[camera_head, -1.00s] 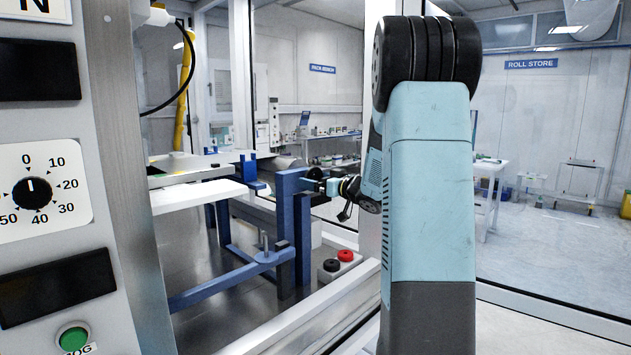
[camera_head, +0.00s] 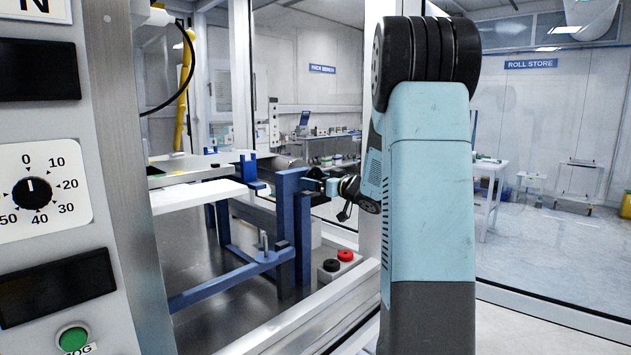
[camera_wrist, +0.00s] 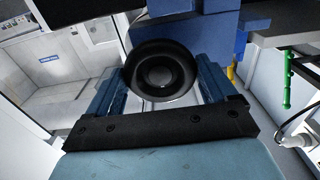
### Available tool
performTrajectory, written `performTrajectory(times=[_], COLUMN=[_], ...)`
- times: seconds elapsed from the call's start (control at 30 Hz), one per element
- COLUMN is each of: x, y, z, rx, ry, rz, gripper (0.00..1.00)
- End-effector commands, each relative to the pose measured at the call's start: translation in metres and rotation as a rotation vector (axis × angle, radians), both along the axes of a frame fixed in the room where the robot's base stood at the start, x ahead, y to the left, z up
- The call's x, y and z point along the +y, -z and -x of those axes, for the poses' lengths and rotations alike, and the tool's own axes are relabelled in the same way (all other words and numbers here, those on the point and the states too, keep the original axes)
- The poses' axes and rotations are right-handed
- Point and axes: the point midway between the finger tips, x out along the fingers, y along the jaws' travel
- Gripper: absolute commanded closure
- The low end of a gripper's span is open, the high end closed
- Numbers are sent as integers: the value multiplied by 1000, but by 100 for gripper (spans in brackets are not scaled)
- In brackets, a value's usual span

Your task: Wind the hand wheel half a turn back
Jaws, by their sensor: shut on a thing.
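The hand wheel (camera_wrist: 161,75) is a black round knob with a grey centre, in the middle of the wrist view, in front of a blue frame part (camera_wrist: 184,40). My gripper (camera_wrist: 163,84) has one blue finger on each side of the wheel and is shut on it. In the head view my gripper (camera_head: 322,184) is at the blue upright post (camera_head: 287,225). The wheel (camera_head: 314,173) is small and dark there, partly hidden by the fingers. How far the wheel is turned cannot be read from its plain round face.
A red and a black button (camera_head: 338,260) sit below my gripper. A grey panel with a dial (camera_head: 32,193) and a green button (camera_head: 72,338) stands at the left. A white machine sill (camera_head: 330,310) runs below. A green rod (camera_wrist: 288,80) hangs at the right in the wrist view.

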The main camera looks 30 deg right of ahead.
Motion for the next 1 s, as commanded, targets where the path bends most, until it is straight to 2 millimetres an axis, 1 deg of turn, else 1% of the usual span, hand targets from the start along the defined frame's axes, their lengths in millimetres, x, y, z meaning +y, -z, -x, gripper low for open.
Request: performTrajectory(times=[0.17,0.27,1.0], x=[-1,-1,-1], y=[0,0,0], z=[0,0,0], rx=[0,-11,-262], ry=[1,1,0], rz=[1,31,723], gripper=[54,54,54])
